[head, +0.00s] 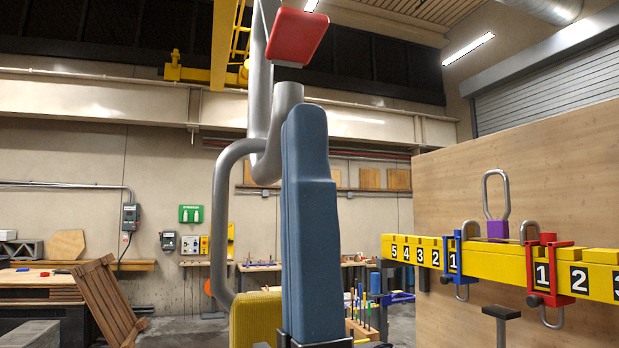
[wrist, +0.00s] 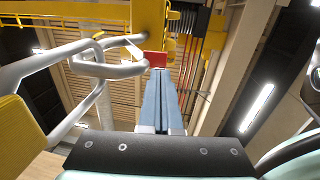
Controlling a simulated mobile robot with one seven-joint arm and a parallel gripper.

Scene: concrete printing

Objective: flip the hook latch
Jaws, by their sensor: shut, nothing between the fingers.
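A large grey bent-tube hook (head: 224,215) stands close in front of me in the head view. A red block (head: 297,36) shows at its upper end, and a ribbed yellow block (head: 257,318) at its lower end. I take this as the hook latch; which part flips is unclear. My gripper (head: 304,112) points upward with its long blue fingers shut and empty. Its tips are just below the red block in the picture. In the wrist view the red block (wrist: 155,59) shows just beyond the fingertips (wrist: 159,73), with grey tube (wrist: 112,70) to the left. Contact cannot be told.
At right, a numbered yellow beam (head: 480,258) carries a blue clamp (head: 458,255), a red clamp (head: 552,270) and a purple block (head: 497,229) with a metal loop. A plywood wall (head: 450,190) stands behind it. A slatted wooden frame (head: 100,300) leans at left.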

